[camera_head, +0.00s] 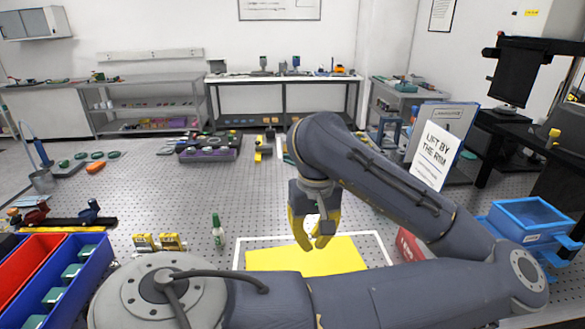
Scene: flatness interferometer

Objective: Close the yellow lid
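The yellow lid (340,254) appears as a flat yellow panel inside a white outline at the lower middle of the head view. My arm hides its front part, and I cannot tell whether it is raised. My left gripper (313,240) points down over the lid's far part, its yellow fingers a little apart with nothing seen between them. I cannot tell how high above the lid the fingertips are. My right gripper is not in view.
A green bottle (217,234) and small yellow boxes (158,242) stand left of the lid. A blue bin (82,256) is at far left. A sign board (437,147) and blue tray (527,216) are at right. The perforated surface behind the gripper is partly clear.

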